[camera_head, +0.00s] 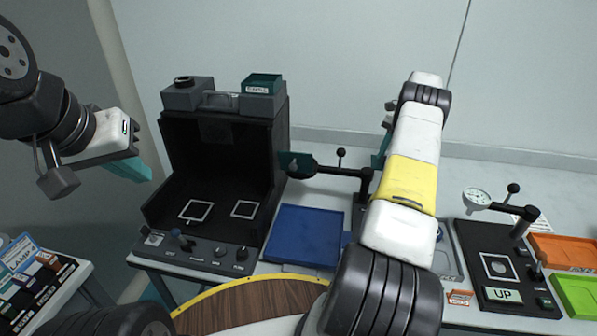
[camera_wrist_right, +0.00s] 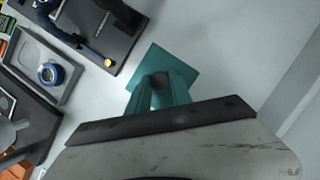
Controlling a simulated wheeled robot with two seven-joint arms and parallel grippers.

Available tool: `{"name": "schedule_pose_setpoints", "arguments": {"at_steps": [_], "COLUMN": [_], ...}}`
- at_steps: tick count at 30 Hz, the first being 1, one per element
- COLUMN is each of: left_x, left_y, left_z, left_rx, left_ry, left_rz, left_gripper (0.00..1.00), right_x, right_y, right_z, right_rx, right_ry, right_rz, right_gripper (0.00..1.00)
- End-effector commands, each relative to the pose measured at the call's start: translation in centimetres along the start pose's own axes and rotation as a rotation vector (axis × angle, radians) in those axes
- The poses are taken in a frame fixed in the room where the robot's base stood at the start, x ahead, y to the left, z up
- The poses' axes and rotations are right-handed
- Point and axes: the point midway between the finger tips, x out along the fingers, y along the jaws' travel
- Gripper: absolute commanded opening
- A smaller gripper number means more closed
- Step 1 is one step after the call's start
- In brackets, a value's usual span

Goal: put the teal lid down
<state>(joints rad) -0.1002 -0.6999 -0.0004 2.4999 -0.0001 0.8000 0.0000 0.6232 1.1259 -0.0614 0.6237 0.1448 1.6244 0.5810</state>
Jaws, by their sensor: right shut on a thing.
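The teal lid (camera_wrist_right: 183,64) is a flat square plate with a dark knob, seen in the right wrist view. My right gripper (camera_wrist_right: 161,92) has its teal fingers shut on the knob. The lid lies over a pale surface; I cannot tell whether it touches. In the head view my right arm hides most of that gripper, and only a bit of teal (camera_head: 380,157) shows at its left side. My left gripper (camera_head: 132,168) hangs empty at the far left, clear of the table; its finger gap cannot be made out.
A black open-fronted station (camera_head: 215,150) with a teal box (camera_head: 262,84) on top stands left of centre. A blue tray (camera_head: 304,235) lies beside it. A black arm with a round head (camera_head: 302,168) is behind. A gauge station (camera_head: 505,270) and orange and green trays (camera_head: 577,293) are right.

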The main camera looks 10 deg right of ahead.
Motion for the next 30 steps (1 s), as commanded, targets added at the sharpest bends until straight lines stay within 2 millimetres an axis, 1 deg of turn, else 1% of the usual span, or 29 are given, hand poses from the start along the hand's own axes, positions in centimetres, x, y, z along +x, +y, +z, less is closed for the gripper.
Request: {"name": "schedule_pose_setpoints", "arguments": {"at_steps": [4, 7, 18, 24, 28, 30], "left_x": [0.0, 0.0, 0.0, 0.0, 0.0, 0.0], "left_y": [0.0, 0.0, 0.0, 0.0, 0.0, 0.0], "left_z": [0.0, 0.0, 0.0, 0.0, 0.0, 0.0], "left_rx": [0.0, 0.0, 0.0, 0.0, 0.0, 0.0], "left_ry": [0.0, 0.0, 0.0, 0.0, 0.0, 0.0], "left_rz": [0.0, 0.0, 0.0, 0.0, 0.0, 0.0], "left_gripper": [0.0, 0.0, 0.0, 0.0, 0.0, 0.0], "right_x": [0.2, 0.8, 4.4, 6.0, 7.0, 8.1], "right_y": [-0.5, -1.1, -4.8, -6.6, -7.6, -7.5], "right_z": [1.0, 2.5, 10.9, 14.9, 17.0, 16.3], "right_rx": [-0.002, -0.002, -0.004, -0.004, -0.003, 0.002], "right_ry": [0.0, -0.002, -0.002, 0.0, 0.0, -0.002], "right_rz": [0.0, 0.002, 0.003, 0.001, 0.001, 0.002], "right_gripper": [0.0, 0.0, 0.0, 0.0, 0.0, 0.0]}}
